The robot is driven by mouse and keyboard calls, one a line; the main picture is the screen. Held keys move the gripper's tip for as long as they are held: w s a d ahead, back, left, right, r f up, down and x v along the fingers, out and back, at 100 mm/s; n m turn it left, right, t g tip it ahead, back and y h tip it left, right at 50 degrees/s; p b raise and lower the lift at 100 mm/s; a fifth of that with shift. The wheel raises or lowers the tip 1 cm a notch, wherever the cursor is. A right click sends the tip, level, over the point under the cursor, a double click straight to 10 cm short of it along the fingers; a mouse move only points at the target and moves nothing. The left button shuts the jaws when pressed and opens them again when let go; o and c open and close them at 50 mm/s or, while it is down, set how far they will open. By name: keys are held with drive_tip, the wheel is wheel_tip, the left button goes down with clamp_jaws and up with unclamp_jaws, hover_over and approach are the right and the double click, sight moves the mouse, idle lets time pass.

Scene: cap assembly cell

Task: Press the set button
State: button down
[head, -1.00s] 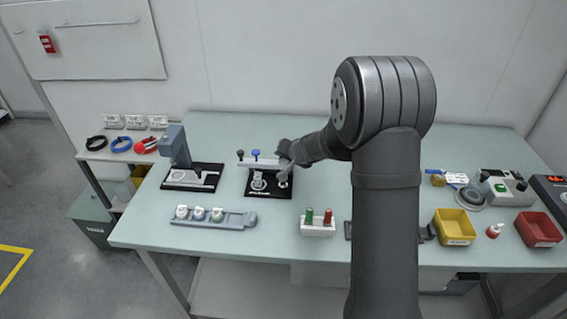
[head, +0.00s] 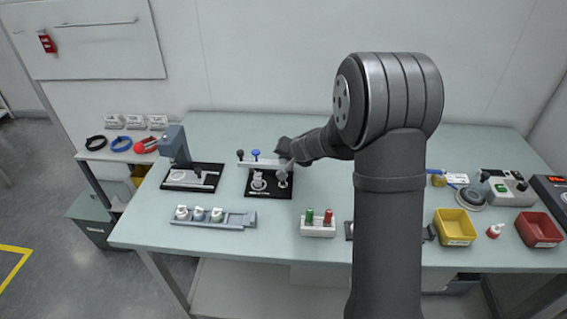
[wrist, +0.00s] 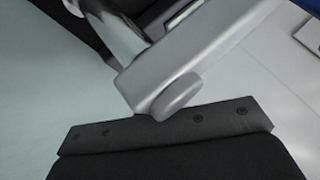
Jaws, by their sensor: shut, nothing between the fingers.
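My gripper (head: 285,168) is over the right side of a black-based fixture (head: 256,192) in the head view. It is shut with nothing held. In the wrist view a pale grey bar (wrist: 205,50) with a round disc (wrist: 176,97) lies close beyond a dark bolted edge. I cannot make out which part is the set button, or whether my gripper touches anything.
A press-like stand (head: 178,150) is left of the fixture. A rack (head: 213,218) with several small caps lies in front. A white block (head: 318,230) holds green and red pieces. Yellow (head: 455,226) and red (head: 540,229) bins and a control box (head: 506,187) stand at right.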

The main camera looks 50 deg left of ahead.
drive_tip(key=shift+s+d+r, duration=0.1)
drive_tip(key=shift+s+r, duration=0.05)
drive_tip(key=shift+r, duration=2.15)
drive_tip(key=shift+f, duration=0.55)
drive_tip(key=r, duration=0.5)
drive_tip(key=shift+w+r, duration=0.25)
drive_tip(key=shift+r, duration=0.1)
